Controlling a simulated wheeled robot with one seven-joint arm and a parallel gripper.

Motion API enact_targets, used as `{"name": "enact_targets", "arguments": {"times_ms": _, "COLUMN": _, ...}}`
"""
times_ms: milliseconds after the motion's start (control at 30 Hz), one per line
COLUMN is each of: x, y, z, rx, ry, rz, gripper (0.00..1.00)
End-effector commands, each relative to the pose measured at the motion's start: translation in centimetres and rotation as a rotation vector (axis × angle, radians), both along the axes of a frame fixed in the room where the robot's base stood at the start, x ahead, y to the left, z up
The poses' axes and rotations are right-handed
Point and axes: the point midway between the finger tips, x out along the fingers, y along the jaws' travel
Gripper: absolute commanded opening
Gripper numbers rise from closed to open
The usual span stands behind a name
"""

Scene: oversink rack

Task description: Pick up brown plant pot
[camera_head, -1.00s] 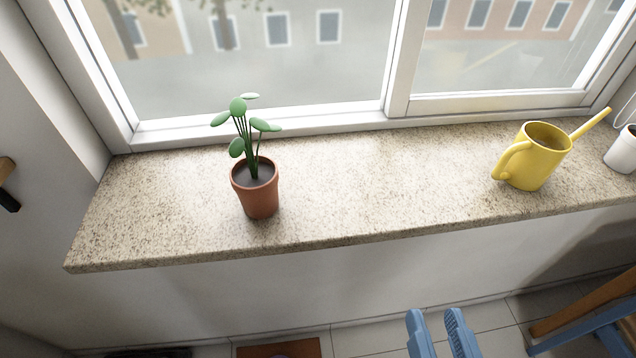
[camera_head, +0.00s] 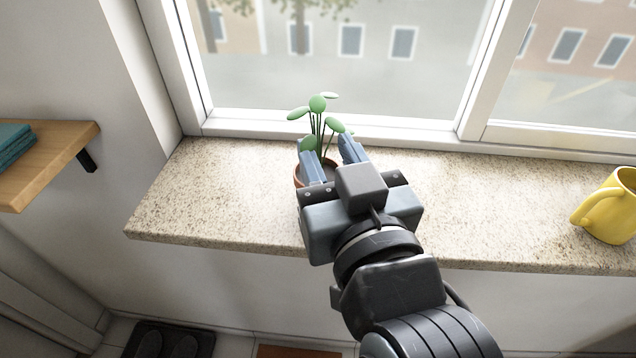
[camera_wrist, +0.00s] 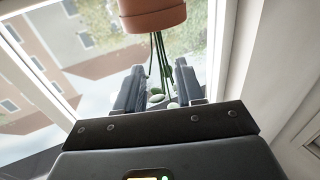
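The brown plant pot (camera_head: 299,178) stands upright on the stone windowsill, with green round-leaved stems (camera_head: 318,105) rising from it. My gripper (camera_head: 331,148) is open, reaching over the sill, and hides most of the pot. In the head view its two blue fingers lie over the pot's rim area. In the wrist view the pot (camera_wrist: 152,16) is at the top edge, partly cut off, beyond the open fingers (camera_wrist: 158,76). The stems and leaves show in the gap between the fingers in that view. I cannot tell whether the fingers touch the plant.
The speckled windowsill (camera_head: 220,190) is clear left of the pot and between it and the yellow watering can (camera_head: 612,207) at the right. The window frame (camera_head: 400,135) runs behind the pot. A wooden shelf (camera_head: 65,165) with teal cloths juts out at the left.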

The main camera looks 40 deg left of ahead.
Motion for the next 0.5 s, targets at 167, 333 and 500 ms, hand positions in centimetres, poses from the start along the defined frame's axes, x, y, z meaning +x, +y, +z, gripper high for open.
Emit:
{"name": "enact_targets", "arguments": {"times_ms": 167, "x": 1.1, "y": 2.0, "z": 0.7, "rx": 0.000, "ry": -0.001, "rz": 0.002, "gripper": 0.38}}
{"name": "enact_targets", "arguments": {"times_ms": 333, "x": 2.4, "y": 3.8, "z": 0.7, "rx": 0.001, "ry": -0.001, "rz": 0.000, "gripper": 0.38}}
{"name": "enact_targets", "arguments": {"times_ms": 500, "x": 2.8, "y": 4.4, "z": 0.5, "rx": 0.000, "ry": 0.000, "rz": 0.000, "gripper": 0.38}}
